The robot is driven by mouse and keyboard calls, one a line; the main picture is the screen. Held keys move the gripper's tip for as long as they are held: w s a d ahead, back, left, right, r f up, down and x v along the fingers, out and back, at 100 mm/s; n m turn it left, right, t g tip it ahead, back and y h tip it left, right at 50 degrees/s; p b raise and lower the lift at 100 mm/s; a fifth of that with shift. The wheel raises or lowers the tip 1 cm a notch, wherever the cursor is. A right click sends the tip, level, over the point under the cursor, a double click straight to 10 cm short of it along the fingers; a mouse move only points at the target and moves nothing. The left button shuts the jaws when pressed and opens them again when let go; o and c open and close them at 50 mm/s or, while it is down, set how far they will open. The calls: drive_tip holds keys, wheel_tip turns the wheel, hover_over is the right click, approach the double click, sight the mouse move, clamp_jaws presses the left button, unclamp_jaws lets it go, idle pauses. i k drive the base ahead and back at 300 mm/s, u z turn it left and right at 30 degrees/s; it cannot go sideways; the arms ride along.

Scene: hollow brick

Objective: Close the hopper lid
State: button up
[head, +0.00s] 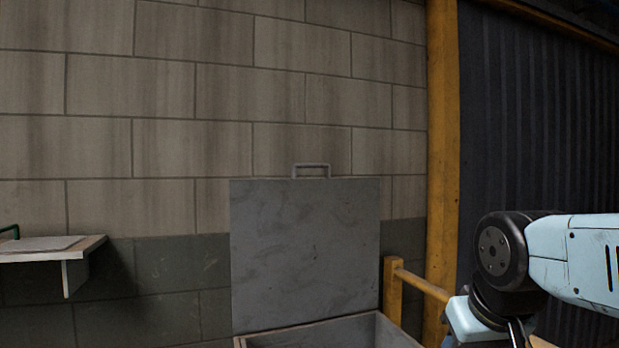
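The hopper lid (305,255) is a flat grey metal panel standing upright in front of the block wall, so it is open. A small grey bar handle (311,171) sits on its top edge. Below it is the hopper (335,335), a grey metal box with its rim at the bottom of the picture; the rest is cut off. My arm reaches in from the right and bends down at a black joint, to the right of the lid and apart from it. My gripper is not visible; the arm runs out of the bottom edge.
A yellow post (441,150) and a low yellow rail (420,283) stand right of the hopper. A small shelf (45,250) with a flat board and a green item sticks out at left. Dark corrugated sheeting (535,120) covers the right side.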

sight(303, 250)
drive_tip(key=k, duration=0.4)
drive_tip(key=z, duration=0.85)
drive_tip(key=k, duration=0.5)
drive_tip(key=u, duration=1.15)
drive_tip(key=i, duration=1)
drive_tip(key=z, duration=0.05)
